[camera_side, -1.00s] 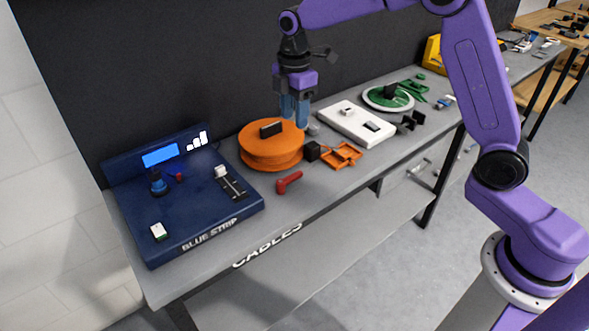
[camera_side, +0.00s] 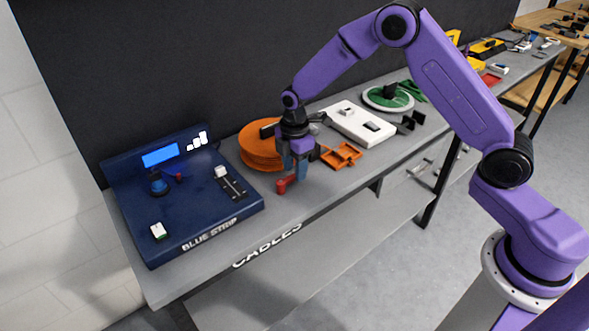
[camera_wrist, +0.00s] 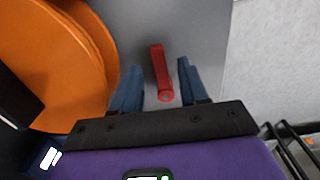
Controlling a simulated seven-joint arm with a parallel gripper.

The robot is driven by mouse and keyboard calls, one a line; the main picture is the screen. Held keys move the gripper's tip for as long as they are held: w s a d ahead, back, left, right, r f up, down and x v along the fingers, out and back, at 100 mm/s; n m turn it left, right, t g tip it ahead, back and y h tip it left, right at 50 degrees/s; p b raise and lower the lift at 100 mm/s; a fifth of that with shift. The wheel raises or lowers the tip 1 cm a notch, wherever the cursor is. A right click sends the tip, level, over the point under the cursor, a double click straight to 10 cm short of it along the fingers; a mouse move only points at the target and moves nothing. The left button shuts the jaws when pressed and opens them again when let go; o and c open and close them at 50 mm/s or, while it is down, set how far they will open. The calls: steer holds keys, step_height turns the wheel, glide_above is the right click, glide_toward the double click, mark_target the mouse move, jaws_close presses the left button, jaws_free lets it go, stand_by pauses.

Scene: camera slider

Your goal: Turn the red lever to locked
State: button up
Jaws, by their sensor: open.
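The red lever (camera_side: 282,186) lies on the grey bench top, right of the blue console, and is partly hidden by my gripper in the side view. In the wrist view the red lever (camera_wrist: 160,73) shows between my two blue fingers, with a gap on each side. My gripper (camera_side: 292,176) is open and low over the bench; it also shows in the wrist view (camera_wrist: 157,85). I cannot tell whether the lever is fixed to the bench, and no locked mark is visible.
The blue console (camera_side: 185,205) with a screen, knob and slider stands to the left. An orange disc (camera_side: 258,146) is close behind my gripper. An orange tray (camera_side: 341,155) and a white panel (camera_side: 352,127) lie to the right. The bench's front edge is close.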

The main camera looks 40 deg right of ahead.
steer(key=shift+f, duration=0.55)
jaws_close()
